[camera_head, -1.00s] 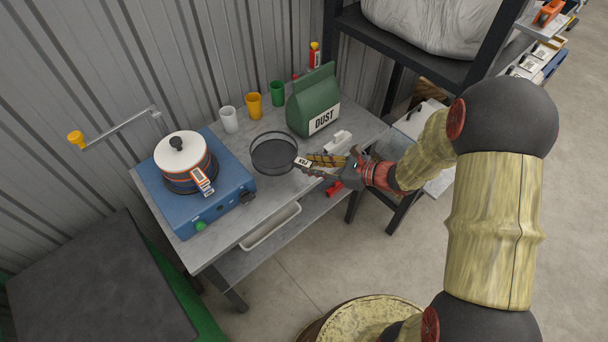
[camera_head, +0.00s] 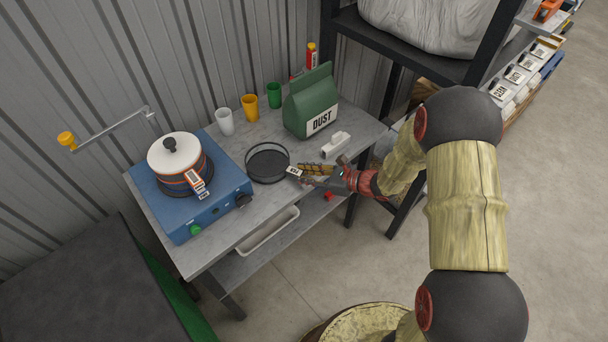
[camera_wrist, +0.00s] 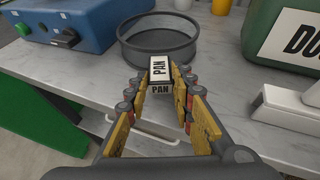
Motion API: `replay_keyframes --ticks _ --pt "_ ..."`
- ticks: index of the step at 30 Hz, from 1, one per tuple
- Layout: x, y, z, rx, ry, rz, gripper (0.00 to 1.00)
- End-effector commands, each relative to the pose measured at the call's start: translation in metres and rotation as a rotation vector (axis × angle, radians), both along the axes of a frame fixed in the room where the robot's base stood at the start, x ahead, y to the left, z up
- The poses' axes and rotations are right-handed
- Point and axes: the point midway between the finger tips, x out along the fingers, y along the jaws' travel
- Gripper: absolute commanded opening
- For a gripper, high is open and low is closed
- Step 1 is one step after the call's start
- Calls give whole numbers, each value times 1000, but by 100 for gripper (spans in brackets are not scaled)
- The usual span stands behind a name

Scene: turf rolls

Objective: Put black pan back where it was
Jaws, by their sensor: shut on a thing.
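The black pan (camera_head: 268,163) is round and empty, and it is on or just above the grey table between the blue stove and the green bag. Its handle end carries a white label reading PAN (camera_head: 294,171). My gripper (camera_head: 316,172) is shut on the handle from the right front. In the wrist view the pan (camera_wrist: 158,52) is straight ahead, with its label (camera_wrist: 160,70) between the fingertips (camera_wrist: 160,82). I cannot tell whether its base touches the table.
A blue stove (camera_head: 215,210) holding a white pot (camera_head: 174,155) stands left. White (camera_head: 225,122), yellow (camera_head: 250,108) and green (camera_head: 274,95) cups line the back, beside a green DUST bag (camera_head: 312,108). A white object (camera_head: 336,145) lies right of the pan. Bare tabletop (camera_head: 225,237) shows in front.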

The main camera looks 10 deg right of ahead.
Motion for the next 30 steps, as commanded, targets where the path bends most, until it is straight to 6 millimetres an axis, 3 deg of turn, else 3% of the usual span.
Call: replay_keyframes --ticks 4,5,13,25,30 --pt "0 0 -4 1 -1 0 0" --pt "0 0 -3 0 0 0 25" --pt "0 0 -3 0 0 0 41" --pt "0 0 2 0 0 0 42" --pt "-13 -20 12 1 -1 -3 42"
